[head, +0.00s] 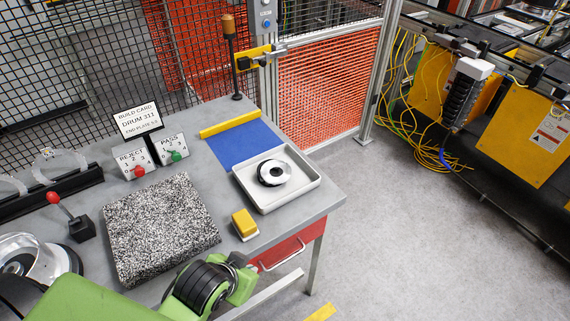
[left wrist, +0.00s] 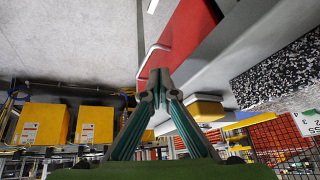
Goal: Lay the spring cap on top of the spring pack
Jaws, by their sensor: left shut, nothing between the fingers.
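My left gripper (head: 240,262) is by the table's front edge, below the yellow block and apart from the tray. In the left wrist view its fingers (left wrist: 157,84) are together and empty, in front of the red drawer. My right gripper is not in view.
A yellow-and-white block (head: 244,223) stands between the tray and a speckled stone slab (head: 160,225). A blue mat (head: 245,144) lies behind the tray. Reject and pass boxes (head: 170,152) stand at the back. A silver drum part (head: 30,257) is at far left.

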